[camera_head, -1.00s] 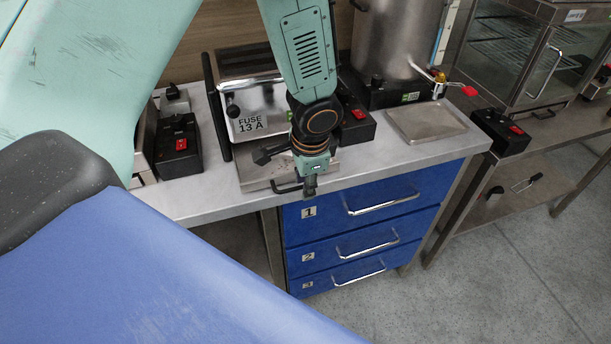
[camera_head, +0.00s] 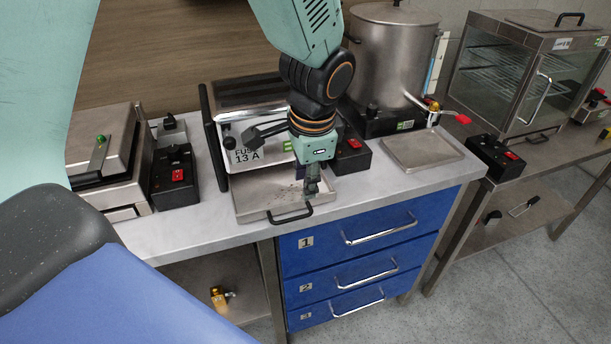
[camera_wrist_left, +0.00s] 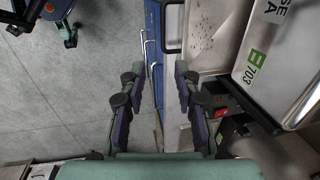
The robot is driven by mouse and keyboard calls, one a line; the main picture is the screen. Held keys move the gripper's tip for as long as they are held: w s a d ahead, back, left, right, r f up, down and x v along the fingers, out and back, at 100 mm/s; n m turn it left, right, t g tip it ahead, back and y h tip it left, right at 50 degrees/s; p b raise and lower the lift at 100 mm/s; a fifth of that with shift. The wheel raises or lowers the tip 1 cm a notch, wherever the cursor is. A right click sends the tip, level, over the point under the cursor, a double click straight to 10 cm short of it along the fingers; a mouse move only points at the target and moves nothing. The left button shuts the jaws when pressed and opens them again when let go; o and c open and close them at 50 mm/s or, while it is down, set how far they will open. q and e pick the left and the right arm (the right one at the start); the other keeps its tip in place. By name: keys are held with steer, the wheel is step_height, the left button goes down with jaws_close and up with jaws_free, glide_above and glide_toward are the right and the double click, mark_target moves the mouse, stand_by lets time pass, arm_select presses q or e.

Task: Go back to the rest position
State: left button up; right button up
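My left gripper (camera_head: 312,187) hangs in front of the toaster, above its pulled-out crumb tray (camera_head: 247,207), in the head view. In the left wrist view its two fingers (camera_wrist_left: 159,80) stand wide apart with nothing between them, so it is open and empty. Below the gap lie the counter edge, the blue drawer fronts and the floor. My right gripper is in neither view.
The steel toaster (camera_head: 270,98) stands behind the gripper. A large urn (camera_head: 393,60) and a flat drip tray (camera_head: 422,151) are to its right, a contact grill (camera_head: 98,160) to its left. Blue drawers (camera_head: 362,252) are shut below the counter. A glass cabinet (camera_head: 505,80) is at far right.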

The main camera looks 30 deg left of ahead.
arm_select(q)
steer(key=shift+s, duration=0.1)
stand_by(0.3)
steer(key=s+d+f+n+h+b, duration=0.1)
steer(key=s+f+b, duration=0.1)
steer(key=f, duration=0.5)
steer(key=s+f+n+b, duration=0.1)
steer(key=s+f+b, duration=0.15)
steer(key=f, duration=0.55)
steer(key=s+f+n+g+b, duration=0.1)
steer(key=s+f+n+b, duration=0.5)
steer(key=s+f, duration=1.4)
step_height(320, 180, down, 3)
steer(key=shift+s+d+r+h+b, duration=0.15)
steer(key=shift+s+d+h+b, duration=0.2)
steer(key=shift+b, duration=0.45)
steer(key=shift+a, duration=0.1)
